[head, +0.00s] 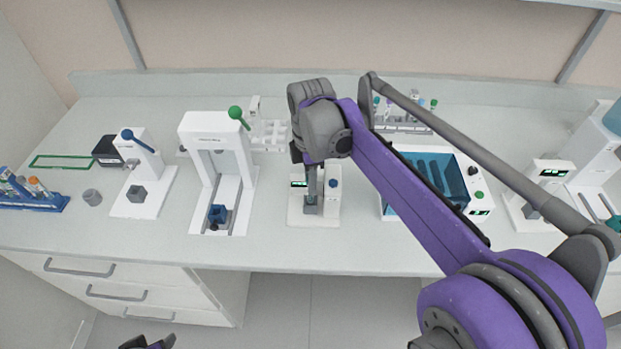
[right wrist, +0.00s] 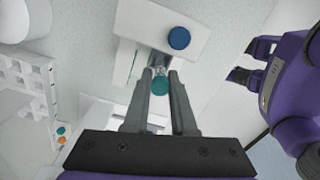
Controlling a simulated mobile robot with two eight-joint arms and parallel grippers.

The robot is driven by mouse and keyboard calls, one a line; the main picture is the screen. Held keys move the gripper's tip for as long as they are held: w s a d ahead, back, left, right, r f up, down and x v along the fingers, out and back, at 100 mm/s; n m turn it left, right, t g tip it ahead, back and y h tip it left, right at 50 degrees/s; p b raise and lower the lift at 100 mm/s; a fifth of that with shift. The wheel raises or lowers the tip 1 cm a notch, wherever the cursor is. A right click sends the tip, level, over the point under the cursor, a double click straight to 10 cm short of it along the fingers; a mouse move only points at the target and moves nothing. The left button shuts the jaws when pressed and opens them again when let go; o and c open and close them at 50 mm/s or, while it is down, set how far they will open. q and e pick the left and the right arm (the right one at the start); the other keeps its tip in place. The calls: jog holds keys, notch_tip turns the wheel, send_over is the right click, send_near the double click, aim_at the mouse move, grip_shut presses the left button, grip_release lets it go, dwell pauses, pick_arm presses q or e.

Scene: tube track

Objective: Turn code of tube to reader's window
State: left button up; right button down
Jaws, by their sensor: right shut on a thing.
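The tube (right wrist: 160,86), with a teal cap, stands between the fingertips of my right gripper (right wrist: 160,78), which is shut on it. In the head view my right gripper (head: 312,195) points down at the white reader (head: 327,212). The reader has a small green display and a blue knob (right wrist: 179,38) beside the tube. The gripper hides most of the tube in the head view. The tube's code and the reader's window cannot be made out. My left gripper (head: 149,342) is partly cut off at the bottom edge; its fingers stand apart in the right wrist view (right wrist: 250,60).
A white press-like device (head: 218,170) with a green ball lever stands left of the reader. A teal-windowed box (head: 435,180) stands at its right, behind my arm. White racks stand behind. Bare counter lies in front of the reader.

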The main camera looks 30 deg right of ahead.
jog(key=shift+f, duration=0.4)
jog(key=shift+f+b, duration=0.4)
jog(key=shift+f, duration=0.1)
dwell(0.3)
jog(key=c, duration=0.7)
grip_release()
jog(key=shift+o, duration=0.2)
notch_tip(320, 180, up, 11)
jog(key=shift+f+p, duration=0.1)
jog(key=shift+p, duration=0.3)
